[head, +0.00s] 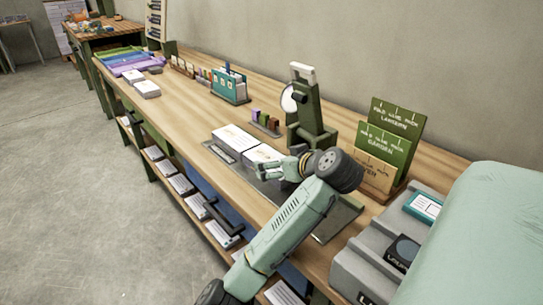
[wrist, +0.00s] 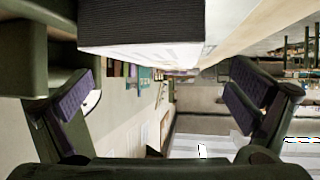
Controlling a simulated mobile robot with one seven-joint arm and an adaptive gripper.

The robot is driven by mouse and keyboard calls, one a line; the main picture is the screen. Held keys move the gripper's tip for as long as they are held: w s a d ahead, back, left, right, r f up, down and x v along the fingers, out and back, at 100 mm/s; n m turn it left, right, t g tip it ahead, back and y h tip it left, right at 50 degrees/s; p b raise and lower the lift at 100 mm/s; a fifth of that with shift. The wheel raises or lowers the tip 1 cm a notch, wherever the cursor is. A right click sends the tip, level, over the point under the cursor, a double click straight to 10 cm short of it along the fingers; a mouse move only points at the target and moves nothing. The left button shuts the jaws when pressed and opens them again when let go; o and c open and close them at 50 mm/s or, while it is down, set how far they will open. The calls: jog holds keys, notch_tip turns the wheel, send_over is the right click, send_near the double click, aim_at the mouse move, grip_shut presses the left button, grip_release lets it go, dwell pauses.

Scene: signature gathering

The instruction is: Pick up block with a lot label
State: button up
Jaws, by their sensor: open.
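Two white paper blocks lie on the bench beside the green press: one farther back (head: 234,137) and one nearer (head: 262,154). My gripper (head: 268,172) is open and empty, just in front of the nearer block in the head view and partly overlapping it. In the wrist view, a block with a dark ribbed side and a white printed face (wrist: 150,54) fills the top. It lies above the gap between my open fingers (wrist: 168,100), not between them. I cannot read a lot label on any block.
The green press (head: 307,115) stands behind my gripper. A green sign rack (head: 387,140) and grey bins (head: 375,262) are to the right. A teal file holder (head: 230,86) and white stacks (head: 146,88) stand farther back. The bench (head: 180,95) is clear along its left middle.

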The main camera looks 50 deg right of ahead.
jog(key=p+x, duration=0.1)
jog(key=x, duration=0.3)
jog(key=shift+d+f, duration=0.1)
jog(key=shift+f, duration=0.05)
jog(key=shift+c, duration=0.2)
jog(key=c, duration=1.5)
